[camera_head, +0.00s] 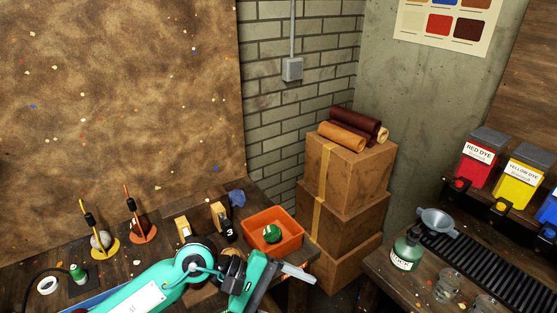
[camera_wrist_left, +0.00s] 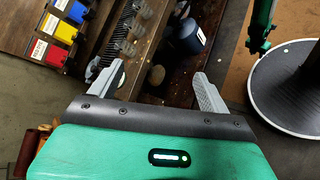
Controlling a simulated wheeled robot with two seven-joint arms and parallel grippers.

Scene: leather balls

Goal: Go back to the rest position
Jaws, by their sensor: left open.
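My left arm comes in from the bottom of the head view, and its left gripper (camera_head: 298,272) is over the right end of the left workbench, in front of the orange bin. In the left wrist view the two grey fingers of this gripper (camera_wrist_left: 157,88) stand wide apart with nothing between them. The orange bin (camera_head: 293,243) sits at the bench corner with a green ball (camera_head: 271,233) inside.
Stacked cardboard boxes (camera_head: 345,215) with leather rolls (camera_head: 345,136) stand in the corner. The right bench carries a green bottle (camera_head: 405,252), a funnel (camera_head: 436,221) and dye containers (camera_head: 480,160). A round dark disc (camera_wrist_left: 290,85) shows in the wrist view. A gap separates the benches.

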